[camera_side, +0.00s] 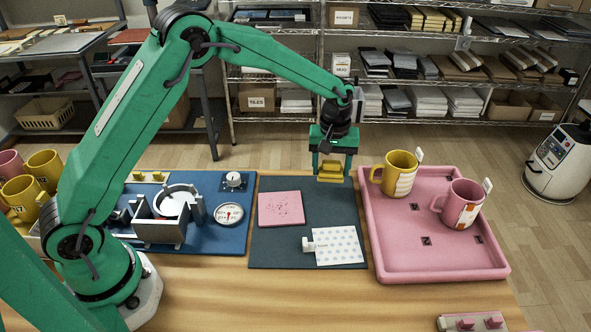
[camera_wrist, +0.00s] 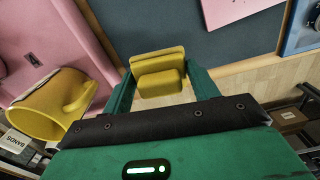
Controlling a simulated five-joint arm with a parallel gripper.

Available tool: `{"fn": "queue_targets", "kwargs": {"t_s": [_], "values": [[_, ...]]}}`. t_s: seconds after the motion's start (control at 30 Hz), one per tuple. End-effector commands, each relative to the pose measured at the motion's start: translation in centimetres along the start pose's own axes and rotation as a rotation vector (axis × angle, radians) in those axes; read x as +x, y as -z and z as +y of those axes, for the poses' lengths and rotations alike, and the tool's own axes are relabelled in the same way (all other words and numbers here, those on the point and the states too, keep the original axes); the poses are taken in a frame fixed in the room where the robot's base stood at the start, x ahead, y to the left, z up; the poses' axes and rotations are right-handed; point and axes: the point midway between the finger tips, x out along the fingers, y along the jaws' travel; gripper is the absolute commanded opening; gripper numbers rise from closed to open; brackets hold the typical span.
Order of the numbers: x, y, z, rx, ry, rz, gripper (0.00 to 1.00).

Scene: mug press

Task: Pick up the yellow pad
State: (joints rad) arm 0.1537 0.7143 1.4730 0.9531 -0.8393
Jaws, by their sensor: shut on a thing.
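The yellow pad (camera_side: 331,170) is between the fingers of my gripper (camera_side: 332,162), near the far edge of the dark mat (camera_side: 281,245). In the wrist view the yellow pad (camera_wrist: 158,72) shows as a small block with a wider plate, and my gripper (camera_wrist: 160,82) has a green finger on each side of it. My gripper is shut on the pad. The pad looks low over the mat's far edge; I cannot tell whether it touches the mat.
A pink tray (camera_side: 440,268) to the right holds a yellow mug (camera_side: 388,172) and a pink mug (camera_side: 455,207). A pink pad (camera_side: 281,208) and a dotted sheet (camera_side: 338,246) lie on the mat. A metal press fixture (camera_side: 160,222) stands on a blue board to the left.

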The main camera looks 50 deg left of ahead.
Motion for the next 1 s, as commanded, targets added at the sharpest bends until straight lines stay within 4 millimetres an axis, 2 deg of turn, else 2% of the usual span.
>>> {"fn": "queue_targets", "kwargs": {"t_s": [0.1, 0.5, 0.73, 1.0], "values": [[-1.3, -2.3, 0.5, 0.005, -0.001, 0.001, 0.36], [-5.2, -8.8, 1.8, 0.004, -0.001, 0.000, 0.36], [-6.4, -10.9, 2.1, 0.003, 0.001, -0.001, 0.36], [-6.8, -11.4, 2.2, 0.001, 0.001, -0.001, 0.36]]}}
